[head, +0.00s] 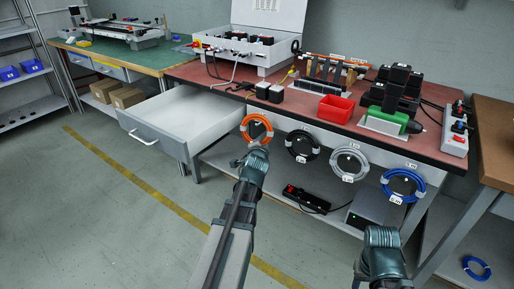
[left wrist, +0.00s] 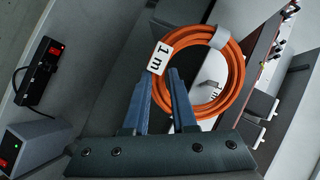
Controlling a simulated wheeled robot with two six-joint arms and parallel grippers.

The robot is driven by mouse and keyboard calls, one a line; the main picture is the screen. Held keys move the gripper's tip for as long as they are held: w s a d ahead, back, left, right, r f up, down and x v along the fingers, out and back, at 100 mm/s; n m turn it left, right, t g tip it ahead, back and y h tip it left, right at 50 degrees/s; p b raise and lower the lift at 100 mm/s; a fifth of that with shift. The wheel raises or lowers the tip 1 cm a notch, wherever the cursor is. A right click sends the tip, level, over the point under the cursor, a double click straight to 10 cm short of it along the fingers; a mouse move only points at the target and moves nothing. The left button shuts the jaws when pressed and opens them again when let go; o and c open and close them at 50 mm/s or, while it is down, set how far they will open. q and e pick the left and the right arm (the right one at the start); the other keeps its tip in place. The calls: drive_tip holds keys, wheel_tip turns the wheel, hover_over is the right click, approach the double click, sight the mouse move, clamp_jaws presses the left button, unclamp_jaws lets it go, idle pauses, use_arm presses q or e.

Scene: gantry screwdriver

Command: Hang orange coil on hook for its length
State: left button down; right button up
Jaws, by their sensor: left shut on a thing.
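The orange coil (head: 257,129) hangs in front of the bench's front edge, just right of the open drawer. My left gripper (head: 254,155) is shut on its lower edge. In the left wrist view the orange coil (left wrist: 236,72) has a grey wrap and a white "1 m" tag (left wrist: 160,58), with my left fingers (left wrist: 160,85) at its near side.
Black (head: 302,146), grey (head: 349,163) and blue (head: 403,186) coils hang along the bench front to the right. The open drawer (head: 165,139) juts out at left. Another blue coil (head: 476,268) lies on a low shelf at right. The floor at left is clear.

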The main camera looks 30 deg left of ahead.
use_arm(q)
drive_tip(key=shift+w+d+f+b, duration=0.1)
drive_tip(key=shift+w+f+b, duration=0.2)
drive_tip(key=shift+w, duration=0.25)
drive_tip(key=shift+w+f+b, duration=0.25)
drive_tip(key=shift+w+b, duration=0.05)
drive_tip(key=shift+w, duration=0.2)
use_arm(e)
drive_tip(key=shift+f, duration=0.6)
use_arm(q)
drive_tip(key=c, duration=0.6)
unclamp_jaws()
drive_tip(key=shift+c, duration=0.2)
drive_tip(key=p+v, duration=0.4)
drive_tip(key=v, duration=0.8)
use_arm(e)
drive_tip(key=r, duration=0.1)
drive_tip(key=s+d+r, duration=0.1)
drive_tip(key=r, duration=0.2)
drive_tip(key=shift+s+d, duration=0.3)
